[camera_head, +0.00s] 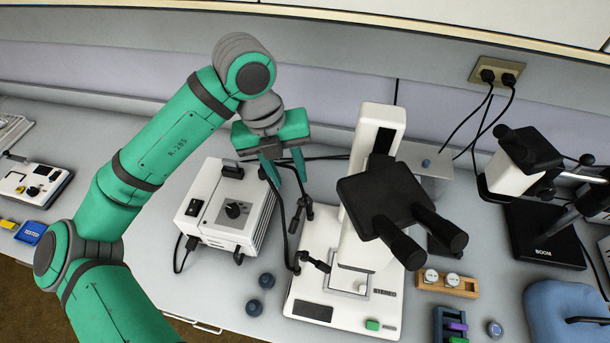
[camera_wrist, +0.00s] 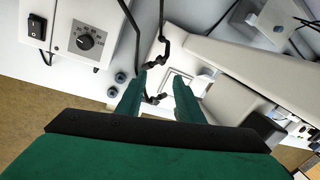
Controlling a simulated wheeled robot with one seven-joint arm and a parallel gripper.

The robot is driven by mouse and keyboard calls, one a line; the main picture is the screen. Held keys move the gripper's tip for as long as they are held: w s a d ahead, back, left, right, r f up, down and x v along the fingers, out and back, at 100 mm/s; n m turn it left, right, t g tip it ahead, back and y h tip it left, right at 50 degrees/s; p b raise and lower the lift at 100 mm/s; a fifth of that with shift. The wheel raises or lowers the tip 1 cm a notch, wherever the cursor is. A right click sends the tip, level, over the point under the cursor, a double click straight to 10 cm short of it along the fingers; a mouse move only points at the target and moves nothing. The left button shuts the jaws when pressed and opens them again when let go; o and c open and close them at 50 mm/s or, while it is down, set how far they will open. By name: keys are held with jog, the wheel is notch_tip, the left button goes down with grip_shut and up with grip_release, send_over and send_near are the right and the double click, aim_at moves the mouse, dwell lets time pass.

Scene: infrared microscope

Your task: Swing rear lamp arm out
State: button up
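The white microscope (camera_head: 358,235) stands on the bench with black eyepieces. Two thin black lamp arms curve from the lamp box side toward its stage. The rear lamp arm (camera_head: 303,208) has its jointed head left of the column; this head (camera_wrist: 162,52) also shows in the wrist view, ahead of the fingertips. The front lamp arm (camera_head: 313,261) has its head at the stage, and in the wrist view this head (camera_wrist: 155,98) shows between the fingers. My gripper (camera_head: 286,178) is open and empty, fingers down, above and behind the rear head; its fingers (camera_wrist: 160,82) look apart from both arms.
The white lamp box (camera_head: 226,208) with a knob stands left of the microscope. Two small dark knobs (camera_head: 260,293) lie on the bench in front. A wooden holder (camera_head: 447,283) and a boom stand (camera_head: 545,235) are at right.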

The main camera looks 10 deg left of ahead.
aim_at(301, 201)
jog(key=f, duration=0.3)
jog(key=d+f, duration=0.1)
jog(key=f, duration=0.3)
jog(key=w+d+f, duration=0.1)
jog(key=f, duration=0.2)
jog(key=shift+f, duration=0.3)
